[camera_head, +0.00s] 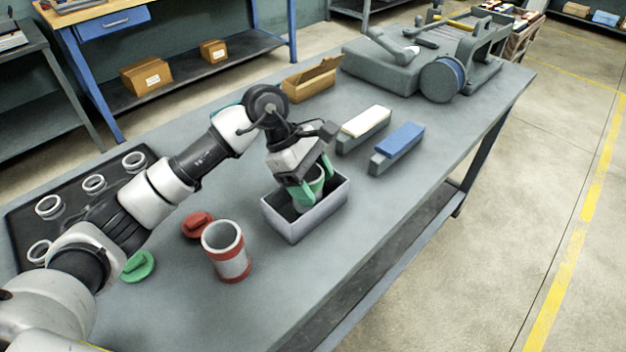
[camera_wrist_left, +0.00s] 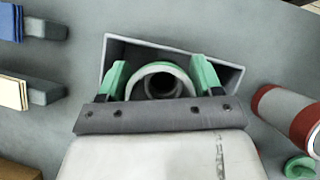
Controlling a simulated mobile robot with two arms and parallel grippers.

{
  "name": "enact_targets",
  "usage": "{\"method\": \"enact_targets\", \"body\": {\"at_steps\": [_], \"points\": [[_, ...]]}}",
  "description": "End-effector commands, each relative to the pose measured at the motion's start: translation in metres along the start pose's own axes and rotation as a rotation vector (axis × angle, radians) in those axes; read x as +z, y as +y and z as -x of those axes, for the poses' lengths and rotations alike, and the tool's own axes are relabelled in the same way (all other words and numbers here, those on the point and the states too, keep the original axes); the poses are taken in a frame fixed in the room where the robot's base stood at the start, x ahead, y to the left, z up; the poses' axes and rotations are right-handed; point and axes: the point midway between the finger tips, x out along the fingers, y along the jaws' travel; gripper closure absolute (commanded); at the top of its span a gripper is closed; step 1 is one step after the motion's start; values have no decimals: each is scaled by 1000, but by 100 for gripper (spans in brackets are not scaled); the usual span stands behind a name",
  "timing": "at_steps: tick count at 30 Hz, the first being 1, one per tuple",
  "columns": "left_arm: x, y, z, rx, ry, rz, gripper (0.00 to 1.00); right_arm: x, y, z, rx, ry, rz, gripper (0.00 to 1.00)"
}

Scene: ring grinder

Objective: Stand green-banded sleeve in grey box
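The green-banded sleeve (camera_head: 313,187) is upright inside the grey box (camera_head: 296,226), with its lower part hidden by the box walls. My left gripper (camera_head: 312,182) reaches down into the box, its green fingers on either side of the sleeve and closed on it. In the left wrist view the sleeve (camera_wrist_left: 162,70) shows its round open end between the two fingers, with the box (camera_wrist_left: 225,72) around them. I cannot tell whether the sleeve touches the box floor. My right gripper is not in view.
A red-banded sleeve (camera_head: 228,252) stands left of the box, near a red piece (camera_head: 197,224) and a green piece (camera_head: 138,266). A dark tray (camera_head: 75,205) holds several pale rings. Blue (camera_head: 398,142) and cream (camera_head: 366,122) topped blocks and a cardboard box (camera_head: 311,80) lie behind.

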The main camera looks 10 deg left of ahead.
Motion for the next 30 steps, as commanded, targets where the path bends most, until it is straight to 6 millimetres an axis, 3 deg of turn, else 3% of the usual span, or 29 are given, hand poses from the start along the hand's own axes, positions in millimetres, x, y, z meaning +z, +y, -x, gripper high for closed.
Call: {"method": "enact_targets", "body": {"at_steps": [1,4,16,30], "points": [[0,0,0,0,0,0,27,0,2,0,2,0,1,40],[0,0,0,0,0,0,12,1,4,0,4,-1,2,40],[1,0,8,2,1,1,12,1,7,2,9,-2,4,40],[1,0,101,3,1,0,12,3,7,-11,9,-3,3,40]]}}
